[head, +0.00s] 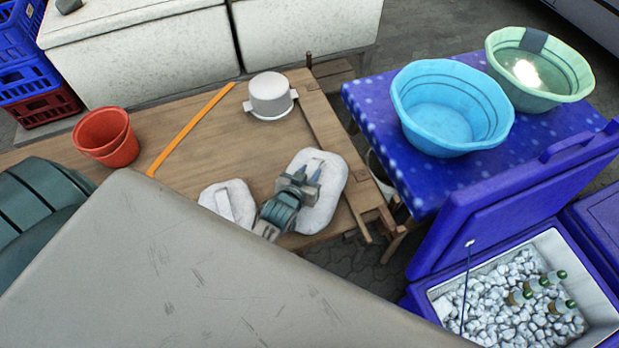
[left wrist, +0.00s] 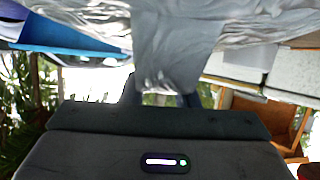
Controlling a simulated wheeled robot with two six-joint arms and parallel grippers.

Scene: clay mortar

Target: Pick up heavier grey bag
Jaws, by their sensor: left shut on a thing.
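Two pale grey bags lie on the wooden table (head: 225,145). The larger bag (head: 325,205) is at the right, near the table's right edge, and the smaller bag (head: 240,190) is just left of it. My left gripper (head: 306,178) is over the larger bag and shut on it. In the left wrist view the grey bag (left wrist: 180,45) fills the top middle and is pinched between the fingers, whose tips it partly hides. My arm covers part of the larger bag in the head view. My right gripper is not in view.
A white pot (head: 269,96), an orange strip (head: 190,130) and a red bucket (head: 106,137) are on the table. Right of it are a blue-clothed table (head: 400,165) with a blue basin (head: 450,108) and a green basin (head: 540,69), and an open blue cooler (head: 515,205).

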